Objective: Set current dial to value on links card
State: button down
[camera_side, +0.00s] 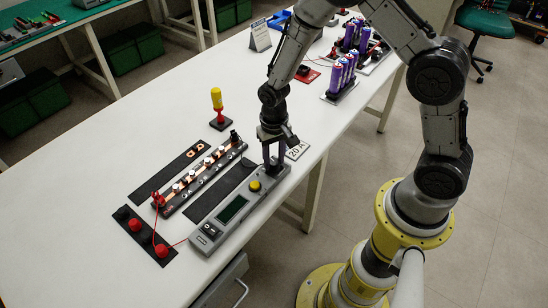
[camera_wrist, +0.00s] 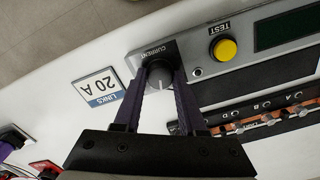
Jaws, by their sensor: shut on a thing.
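The grey tester box (camera_side: 232,215) lies near the front edge of the white table. It also shows in the wrist view (camera_wrist: 195,52), with a yellow TEST button (camera_wrist: 225,49) and a black CURRENT dial (camera_wrist: 160,75). My gripper (camera_wrist: 164,82) is shut on the dial, one purple finger on each side, and a white pointer mark shows on the dial between them. In the side view my gripper (camera_side: 270,165) points down at the box's far end and hides the dial. The links card (camera_wrist: 98,88) reads "LINKS 20 A", upside down in the wrist view; it lies beside the box (camera_side: 296,150).
A busbar strip (camera_side: 203,175) with several posts lies beside the tester, with dark mats around it. Purple cells (camera_side: 343,70) stand at the back right.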

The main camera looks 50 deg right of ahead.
aim_at(274, 161)
jog(key=m, duration=0.4)
jog(key=shift+m, duration=0.4)
dwell(0.4)
jog(key=shift+c, duration=2.3)
grip_release()
jog(key=shift+r, duration=0.1)
notch_tip(274, 161, up, 14)
